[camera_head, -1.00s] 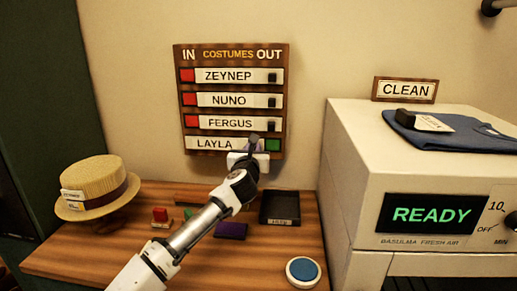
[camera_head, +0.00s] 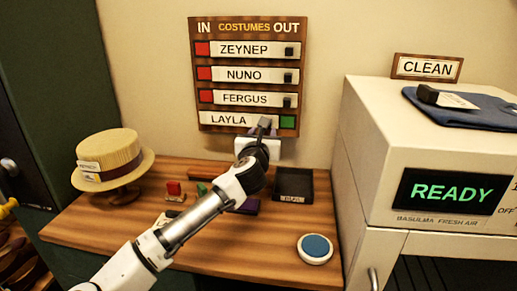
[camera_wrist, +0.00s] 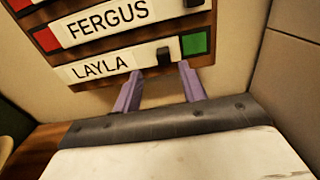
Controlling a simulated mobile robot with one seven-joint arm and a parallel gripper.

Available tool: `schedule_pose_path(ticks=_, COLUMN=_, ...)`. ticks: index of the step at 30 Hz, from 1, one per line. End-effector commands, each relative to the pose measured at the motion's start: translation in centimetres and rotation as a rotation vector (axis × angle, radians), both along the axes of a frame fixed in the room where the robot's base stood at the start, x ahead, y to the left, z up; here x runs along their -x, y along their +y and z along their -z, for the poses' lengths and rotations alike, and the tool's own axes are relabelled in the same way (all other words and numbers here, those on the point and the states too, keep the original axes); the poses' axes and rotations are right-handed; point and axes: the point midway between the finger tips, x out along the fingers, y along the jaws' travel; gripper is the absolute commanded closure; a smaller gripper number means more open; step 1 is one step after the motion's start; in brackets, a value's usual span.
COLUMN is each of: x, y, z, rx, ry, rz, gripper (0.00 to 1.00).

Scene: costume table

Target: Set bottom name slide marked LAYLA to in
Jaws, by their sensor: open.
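The name board (camera_head: 248,29) hangs on the wall, with IN at its left and OUT at its right. Its bottom slide, marked LAYLA (camera_head: 228,119), sits at the left end of its row, with green showing at the right and no red at the left. Its dark knob (camera_wrist: 163,56) stands at the slide's right part. My gripper (camera_wrist: 160,72) is open, its two purple fingers just below the knob, one to each side. I cannot tell if either touches it. In the head view my gripper (camera_head: 264,132) partly hides the row's lower right part.
The ZEYNEP (camera_head: 243,49), NUNO (camera_head: 243,75) and FERGUS (camera_head: 243,98) slides sit right, red showing at left. Below are a wooden table (camera_head: 240,262) with a straw hat (camera_head: 108,152), black tray (camera_head: 294,181) and blue-topped disc (camera_head: 315,247). A white machine (camera_head: 385,120) stands right.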

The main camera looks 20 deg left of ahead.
Motion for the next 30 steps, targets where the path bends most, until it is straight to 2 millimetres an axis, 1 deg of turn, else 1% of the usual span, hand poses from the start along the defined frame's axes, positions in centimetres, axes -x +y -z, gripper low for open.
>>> schedule_pose_path(ticks=1, x=1.3, y=-0.2, z=0.2, rx=-0.002, ry=-0.001, rz=-0.001, gripper=0.58)
schedule_pose_path(ticks=6, x=4.6, y=-1.2, z=0.2, rx=-0.001, ry=-0.001, rz=-0.001, gripper=0.58)
schedule_pose_path(ticks=9, x=6.1, y=-1.6, z=0.1, rx=-0.002, ry=-0.002, rz=-0.002, gripper=0.58)
schedule_pose_path(ticks=12, x=6.9, y=-1.9, z=0.0, rx=-0.001, ry=-0.001, rz=-0.002, gripper=0.58)
schedule_pose_path(ticks=17, x=7.5, y=-2.0, z=0.0, rx=0.000, ry=0.000, rz=-0.002, gripper=0.58)
schedule_pose_path(ticks=30, x=7.4, y=-2.1, z=-0.1, rx=0.001, ry=-0.002, rz=0.000, gripper=0.58)
